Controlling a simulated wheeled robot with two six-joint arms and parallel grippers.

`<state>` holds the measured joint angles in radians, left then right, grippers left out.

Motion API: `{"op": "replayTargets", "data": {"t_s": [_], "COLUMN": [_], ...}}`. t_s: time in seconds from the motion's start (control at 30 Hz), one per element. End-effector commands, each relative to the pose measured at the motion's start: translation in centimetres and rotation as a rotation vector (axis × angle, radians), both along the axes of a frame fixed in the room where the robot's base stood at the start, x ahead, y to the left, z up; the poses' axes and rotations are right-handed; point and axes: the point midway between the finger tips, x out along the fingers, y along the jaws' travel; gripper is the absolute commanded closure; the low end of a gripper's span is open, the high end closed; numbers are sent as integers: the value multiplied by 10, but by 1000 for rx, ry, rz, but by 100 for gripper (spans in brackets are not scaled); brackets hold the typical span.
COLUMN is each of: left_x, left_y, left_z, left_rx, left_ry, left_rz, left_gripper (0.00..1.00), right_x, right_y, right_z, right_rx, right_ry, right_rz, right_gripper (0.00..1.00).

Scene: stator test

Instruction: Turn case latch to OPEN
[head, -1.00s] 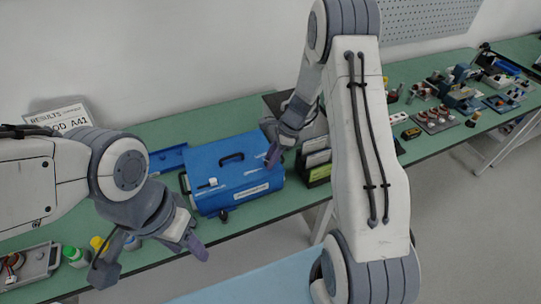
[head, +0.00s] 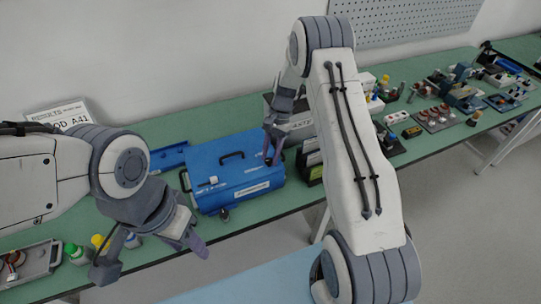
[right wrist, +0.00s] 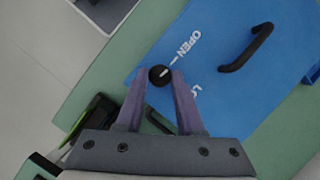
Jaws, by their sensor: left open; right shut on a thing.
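The blue case (head: 215,180) stands on the green bench, its lid shut. In the right wrist view its top (right wrist: 225,95) carries a white OPEN label with a short line, and a second label starting with "LO", partly hidden by a finger. The round black latch knob (right wrist: 160,75) has a white mark, lying near the OPEN line; its exact angle is hard to tell. My right gripper (head: 272,150) is shut on the knob, one purple finger on each side (right wrist: 157,88). My left gripper (head: 152,256) is open and empty, in front of the case at the left.
The case has a black carry handle (head: 231,155) on top. A dark box with cards (head: 312,165) stands close to its right. Bottles (head: 75,253) and a grey tray (head: 38,262) are at the bench's front left. Several parts crowd the bench at the right.

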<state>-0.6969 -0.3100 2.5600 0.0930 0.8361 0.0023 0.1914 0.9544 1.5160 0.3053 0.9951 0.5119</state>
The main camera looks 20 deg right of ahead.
Motion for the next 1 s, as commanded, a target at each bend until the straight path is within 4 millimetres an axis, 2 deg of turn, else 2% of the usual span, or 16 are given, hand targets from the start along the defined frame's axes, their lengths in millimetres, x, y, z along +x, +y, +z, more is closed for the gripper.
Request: {"op": "replayTargets", "data": {"t_s": [0.33,0.9,0.93,1.0], "left_x": [0,0,0,0], "left_y": [0,0,0,0], "left_z": [-3,-3,-3,-3], "left_rx": [0,0,0,0], "left_ry": [0,0,0,0], "left_rz": [0,0,0,0], "left_gripper": [50,50,50,50], "right_x": [2,2,2,2], "right_y": [0,1,1,1], "right_z": [0,0,0,0], "right_rx": [-1,-1,-1,-1], "right_ry": [-1,-2,-2,-2], "right_rz": [149,178,178,177], "right_gripper": [100,100,56,33]}}
